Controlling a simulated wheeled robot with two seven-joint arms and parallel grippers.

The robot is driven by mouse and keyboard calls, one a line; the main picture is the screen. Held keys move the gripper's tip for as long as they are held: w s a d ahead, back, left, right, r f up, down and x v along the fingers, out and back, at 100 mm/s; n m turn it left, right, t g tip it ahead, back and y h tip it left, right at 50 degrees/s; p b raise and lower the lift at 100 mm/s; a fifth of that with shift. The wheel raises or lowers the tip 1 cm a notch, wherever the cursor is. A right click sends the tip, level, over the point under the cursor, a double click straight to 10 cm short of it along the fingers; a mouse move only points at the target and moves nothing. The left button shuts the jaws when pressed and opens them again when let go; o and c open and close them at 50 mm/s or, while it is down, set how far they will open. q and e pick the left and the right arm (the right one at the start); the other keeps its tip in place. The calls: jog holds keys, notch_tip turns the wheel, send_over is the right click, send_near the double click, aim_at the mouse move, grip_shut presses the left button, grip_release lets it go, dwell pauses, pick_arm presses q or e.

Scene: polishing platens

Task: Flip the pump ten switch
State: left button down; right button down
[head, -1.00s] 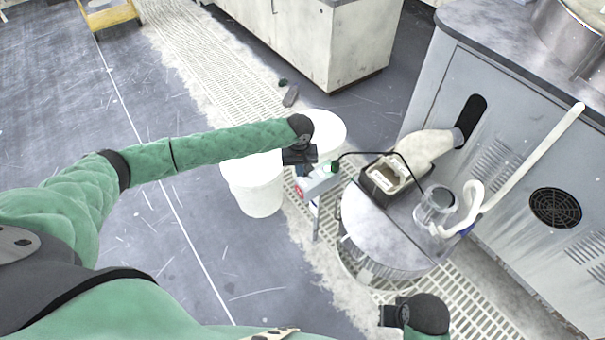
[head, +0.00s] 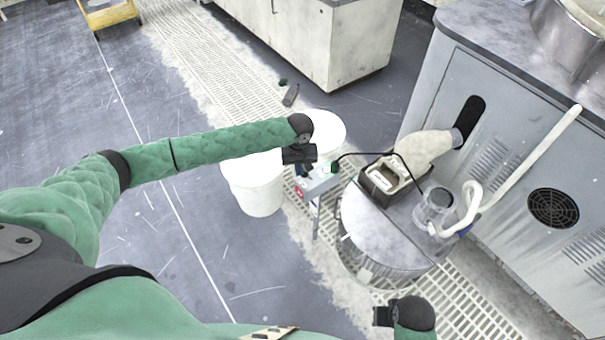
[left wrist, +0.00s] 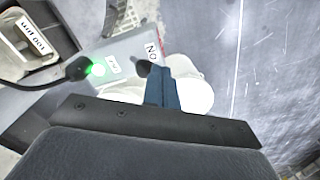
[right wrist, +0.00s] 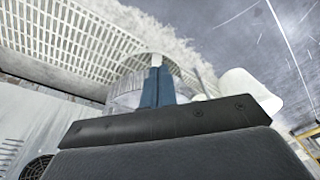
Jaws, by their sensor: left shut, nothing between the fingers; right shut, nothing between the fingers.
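The grey switch box (head: 322,184) stands on a thin post between the white buckets and the round drum. In the left wrist view, the box (left wrist: 125,48) carries a white ON label (left wrist: 152,50), a lit green lamp (left wrist: 98,69) and a dark switch lever (left wrist: 143,68). My left gripper (head: 305,172) is over the box. Its blue fingers (left wrist: 160,72) are shut and empty, close beside the lever; I cannot tell whether they touch it. My right gripper (head: 376,316) is shut and empty, low near the drum, away from the box.
White buckets (head: 258,190) stand left of the box. The round drum (head: 375,235) to its right bears a pump unit (head: 385,182) and a clear jar (head: 437,205). A black cable (head: 375,153) runs from the box. A large grey machine (head: 520,130) stands at the right.

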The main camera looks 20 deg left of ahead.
jog(key=s+d+f+p, duration=0.1)
jog(key=f+p, duration=0.2)
jog(key=f, duration=0.9)
jog(key=s+d+f+p, duration=0.1)
jog(key=d+f+p, duration=0.1)
jog(key=f, duration=1)
jog(key=shift+s+d+h+p, duration=0.2)
jog(key=shift+s+h+p, duration=0.1)
jog(key=shift+p, duration=0.5)
dwell(1.0)
